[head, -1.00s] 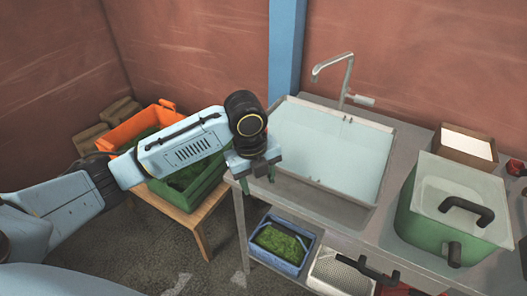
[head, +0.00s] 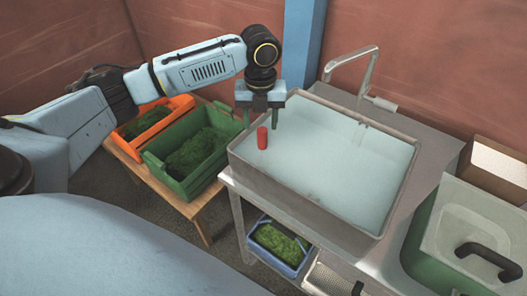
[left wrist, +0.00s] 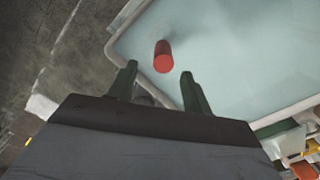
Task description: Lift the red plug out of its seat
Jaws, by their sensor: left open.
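The red plug (head: 262,138) is a small upright cylinder near the left corner of the water-filled sink basin (head: 240,167). Its lower end and seat are not clearly visible. My left gripper (head: 261,121) points down above the plug, its two green fingers open and empty. In the left wrist view the plug (left wrist: 163,57) shows just beyond the open fingertips (left wrist: 158,78), roughly in line with the gap between them. I cannot tell whether the fingertips reach down past its top. My right gripper is not in view.
A faucet (head: 365,70) stands at the back of the basin. A green lidded container (head: 435,235) is on the counter at right. Green (head: 170,185) and orange (head: 160,128) crates stand on a wooden table at left. A blue bin (head: 262,262) sits below the counter.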

